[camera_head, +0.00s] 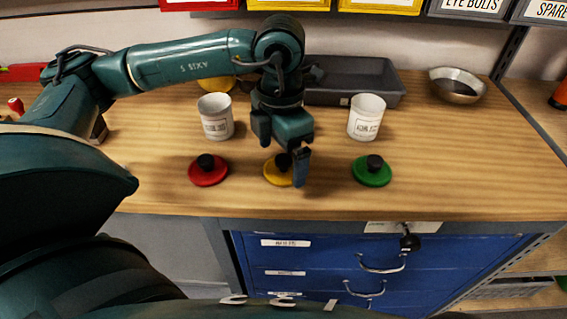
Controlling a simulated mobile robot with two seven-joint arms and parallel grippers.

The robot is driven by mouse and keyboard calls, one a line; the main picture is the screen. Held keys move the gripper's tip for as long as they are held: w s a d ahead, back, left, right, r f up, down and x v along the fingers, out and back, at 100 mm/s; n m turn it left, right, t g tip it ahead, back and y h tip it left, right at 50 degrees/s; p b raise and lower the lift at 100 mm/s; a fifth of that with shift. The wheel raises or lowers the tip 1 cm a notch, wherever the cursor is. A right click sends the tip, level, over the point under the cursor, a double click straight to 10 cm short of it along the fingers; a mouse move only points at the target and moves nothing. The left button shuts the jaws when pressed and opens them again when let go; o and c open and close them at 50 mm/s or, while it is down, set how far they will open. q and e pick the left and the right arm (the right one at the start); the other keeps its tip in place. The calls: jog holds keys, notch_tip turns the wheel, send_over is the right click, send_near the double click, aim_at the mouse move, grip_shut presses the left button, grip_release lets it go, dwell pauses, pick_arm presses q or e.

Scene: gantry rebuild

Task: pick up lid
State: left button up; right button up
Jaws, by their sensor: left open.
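Three round lids with black knobs lie in a row near the front of the wooden bench: a red lid (208,172) at left, a yellow lid (274,174) in the middle and a green lid (371,172) at right. My left gripper (292,164) points down at the yellow lid, open. It hides the right part of that lid, and I cannot tell whether it touches the knob. Two white labelled cups stand behind the lids, a left cup (215,118) and a right cup (366,117). My right gripper does not show.
A dark grey tray (385,94) lies at the back, with a metal bowl (457,86) to its right. A yellow item (216,84) is partly hidden behind my arm. Coloured bins line the back. The bench right of the green lid is clear. Blue drawers (318,262) are below.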

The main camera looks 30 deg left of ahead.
pick_arm(q)
notch_tip(320, 180, down, 2)
